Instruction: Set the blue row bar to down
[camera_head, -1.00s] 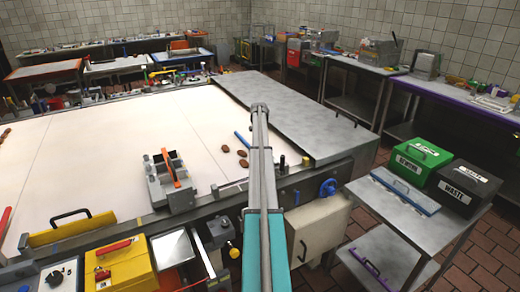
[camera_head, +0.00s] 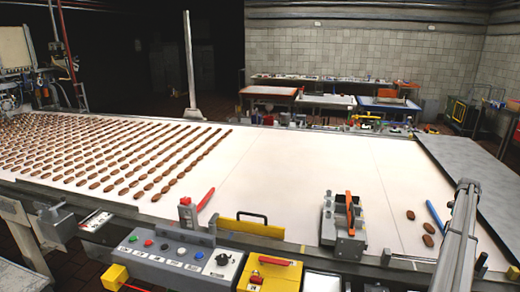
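A slim blue bar (camera_head: 436,217) shows at the right part of the white belt (camera_head: 290,180), slanting, beside a few brown biscuits (camera_head: 428,228). Its near end is close to my arm in the picture. I cannot tell whether it is up or down. A red bar (camera_head: 206,199) slants up at the belt's near edge, left of centre. An orange bar (camera_head: 349,212) stands in a grey metal fixture (camera_head: 328,228). My arm rises at the right; its gripper cannot be made out.
Many rows of biscuits (camera_head: 120,160) cover the left of the belt; its middle is bare. A control panel (camera_head: 180,258), a yellow box (camera_head: 268,276) and a yellow plate with a black handle (camera_head: 250,227) line the near side. A grey metal top (camera_head: 470,170) adjoins on the right.

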